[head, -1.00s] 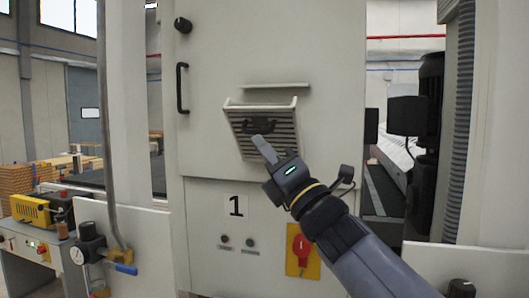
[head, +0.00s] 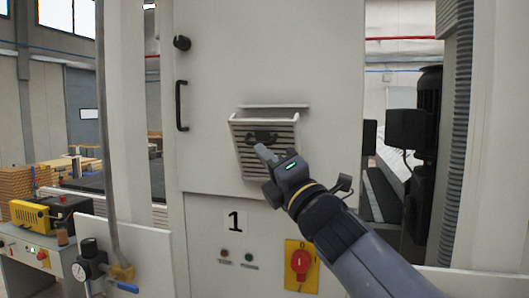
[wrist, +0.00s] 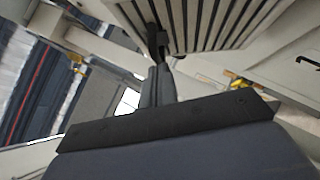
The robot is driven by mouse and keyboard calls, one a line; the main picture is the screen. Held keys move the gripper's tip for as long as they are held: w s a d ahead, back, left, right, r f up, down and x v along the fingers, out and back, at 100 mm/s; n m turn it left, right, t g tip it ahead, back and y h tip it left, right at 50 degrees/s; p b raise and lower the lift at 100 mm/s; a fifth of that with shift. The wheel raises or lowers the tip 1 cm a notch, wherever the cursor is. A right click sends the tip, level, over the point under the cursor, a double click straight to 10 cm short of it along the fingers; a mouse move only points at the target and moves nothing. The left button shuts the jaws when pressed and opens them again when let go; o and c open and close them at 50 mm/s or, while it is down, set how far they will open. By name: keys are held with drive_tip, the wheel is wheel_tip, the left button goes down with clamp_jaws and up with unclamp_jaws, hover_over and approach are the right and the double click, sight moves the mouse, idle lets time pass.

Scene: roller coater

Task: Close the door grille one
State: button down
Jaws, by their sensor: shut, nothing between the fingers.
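The door grille (head: 272,163) is a white slatted flap on the front of the cabinet, above the number 1. Its top edge leans a little out from the cabinet, below a thin ledge. A black handle (head: 263,136) sits near its top. My gripper (head: 262,151) is shut and empty, with its tip in front of the grille just below the handle. In the wrist view the grille slats (wrist: 215,22) fill the top, and the shut fingers (wrist: 158,80) reach up to the dark handle. I cannot tell for sure whether they touch it.
The tall white cabinet door (head: 215,60) has a black pull handle (head: 181,105) at left. Below the grille are small buttons and a red switch on a yellow plate (head: 301,262). A pipe with a gauge (head: 85,262) stands at left. Black machine parts stand at right.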

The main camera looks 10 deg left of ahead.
sight(272, 127)
drive_tip(key=shift+w+d+r+m+h+p, duration=0.1)
drive_tip(key=shift+w+r+m+h+p, duration=0.3)
drive_tip(key=shift+r+m+h+p, duration=0.25)
drive_tip(key=shift+w+r+m+h+p, duration=0.3)
drive_tip(key=shift+r+p, duration=0.2)
drive_tip(key=shift+p, duration=0.3)
drive_tip(key=shift+w+d+r+p, duration=0.1)
drive_tip(key=shift+w+r+p, duration=0.45)
drive_tip(key=shift+w, duration=0.35)
drive_tip(key=shift+w+r+p, duration=0.5)
drive_tip(key=shift+w+r, duration=0.05)
drive_tip(key=shift+w, duration=0.35)
drive_tip(key=shift+r, duration=0.25)
